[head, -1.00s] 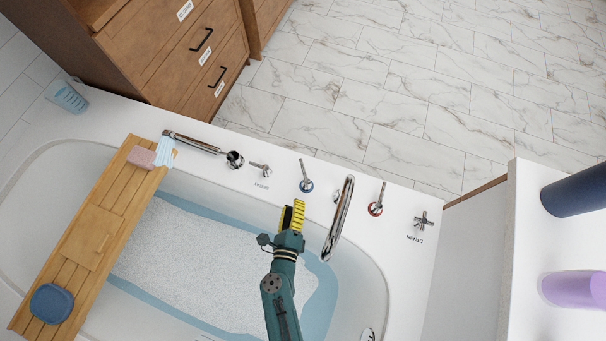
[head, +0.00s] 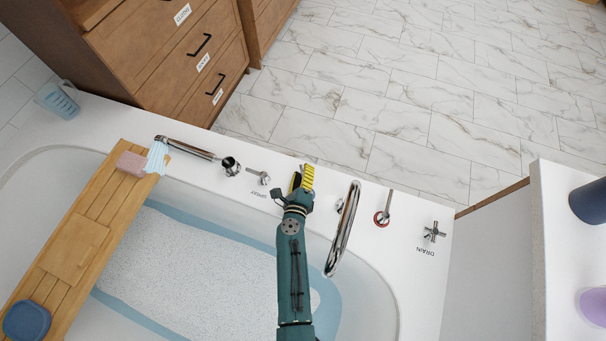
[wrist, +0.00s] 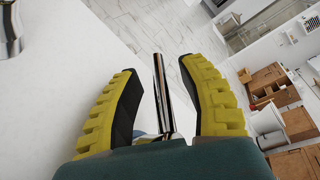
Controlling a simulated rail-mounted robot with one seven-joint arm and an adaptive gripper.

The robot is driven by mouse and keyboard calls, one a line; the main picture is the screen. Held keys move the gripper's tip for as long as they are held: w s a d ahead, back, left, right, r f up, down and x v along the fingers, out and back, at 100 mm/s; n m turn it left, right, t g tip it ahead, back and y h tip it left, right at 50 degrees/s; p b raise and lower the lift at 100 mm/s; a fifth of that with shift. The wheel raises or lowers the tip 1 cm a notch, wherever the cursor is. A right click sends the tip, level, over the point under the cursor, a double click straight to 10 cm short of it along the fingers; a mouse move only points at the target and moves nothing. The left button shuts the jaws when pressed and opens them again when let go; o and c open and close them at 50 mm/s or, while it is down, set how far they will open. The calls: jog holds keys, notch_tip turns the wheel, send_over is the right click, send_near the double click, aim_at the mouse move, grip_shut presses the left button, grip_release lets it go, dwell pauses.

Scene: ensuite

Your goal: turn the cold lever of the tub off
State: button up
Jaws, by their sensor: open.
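My gripper (head: 302,180) is over the tub's rim, at the place of the blue-ringed cold lever, and hides that lever in the head view. In the wrist view the yellow-padded fingers are open, and the chrome cold lever (wrist: 162,95) stands between them. Gaps show on both sides of the lever near the fingertips. A bit of blue shows low by its base, mostly hidden by my gripper. The red-ringed hot lever (head: 386,208) is to the right, beyond the spout (head: 343,228). The tub (head: 372,285) holds foamy blue water.
The curved spout stands close to the right of my gripper. A spray lever (head: 259,176), a round chrome knob (head: 231,166) and a hand shower (head: 186,148) lie left along the rim. A cross-shaped drain handle (head: 434,232) is at right. A wooden tray (head: 75,240) spans the tub.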

jog(key=shift+c, duration=0.4)
grip_shut()
jog(key=shift+d, duration=0.1)
